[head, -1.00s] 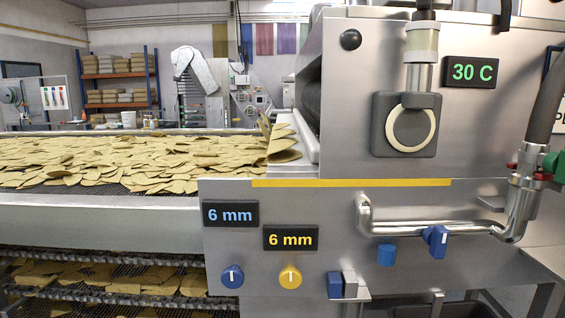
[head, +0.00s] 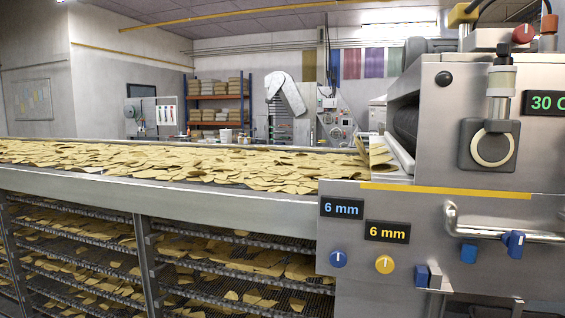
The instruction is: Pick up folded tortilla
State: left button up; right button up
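Many flat tan tortilla pieces (head: 215,160) lie scattered and overlapping on the long top conveyor (head: 120,186) in the head view. A few pieces (head: 371,152) lean upright against the machine's outlet at the conveyor's right end. I cannot tell which single piece is the folded tortilla. More pieces (head: 262,262) lie on the lower mesh belts. Neither of my grippers is in view.
The steel machine (head: 440,215) with two 6 mm displays (head: 387,231), a blue knob (head: 338,259), a yellow knob (head: 384,264) and a pipe handle blocks the right. Posts (head: 145,262) stand along the conveyor's front. A shelf with stacked packs (head: 216,103) stands far behind.

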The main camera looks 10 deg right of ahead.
aim_at(379, 164)
jog(key=u, duration=1)
jog(key=i, duration=1.55)
jog(key=z, duration=0.9)
